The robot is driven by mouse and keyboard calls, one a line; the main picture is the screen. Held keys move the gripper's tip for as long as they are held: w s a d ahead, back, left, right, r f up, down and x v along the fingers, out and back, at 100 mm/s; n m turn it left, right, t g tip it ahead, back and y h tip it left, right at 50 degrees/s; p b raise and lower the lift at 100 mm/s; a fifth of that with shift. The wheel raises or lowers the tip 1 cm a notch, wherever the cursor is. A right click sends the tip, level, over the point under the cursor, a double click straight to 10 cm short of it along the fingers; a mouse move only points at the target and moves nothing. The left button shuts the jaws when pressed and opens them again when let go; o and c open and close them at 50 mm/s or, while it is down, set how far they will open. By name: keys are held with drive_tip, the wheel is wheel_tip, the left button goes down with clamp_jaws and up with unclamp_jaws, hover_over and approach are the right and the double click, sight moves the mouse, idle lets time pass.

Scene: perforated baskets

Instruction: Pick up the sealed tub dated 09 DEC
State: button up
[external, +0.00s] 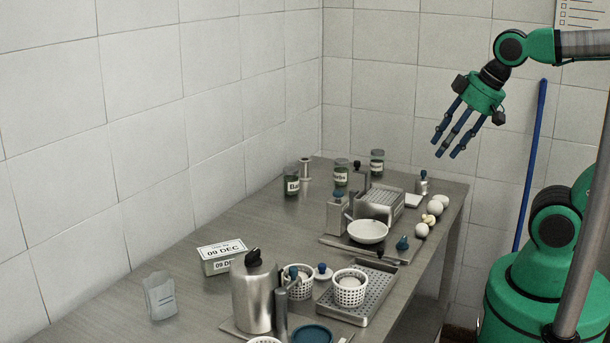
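The sealed tub dated 09 DEC (222,257) stands on the metal table at the left, near the wall side. It is a pale box with a white label on its lid and another on its front, both reading 09 DEC. My gripper (450,148) hangs high above the far right part of the table, well apart from the tub. Its dark blue fingers are spread and point down to the left, with nothing between them.
A tall metal canister (254,297) stands just right of the tub. Perforated white baskets (349,292), a perforated tray (377,288), a white bowl (367,232) and several jars crowd the table (262,213). A grey translucent packet (160,297) stands in front of the tub.

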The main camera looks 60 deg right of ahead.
drive_tip(key=o, duration=1.3)
drive_tip(key=shift+w, duration=0.1)
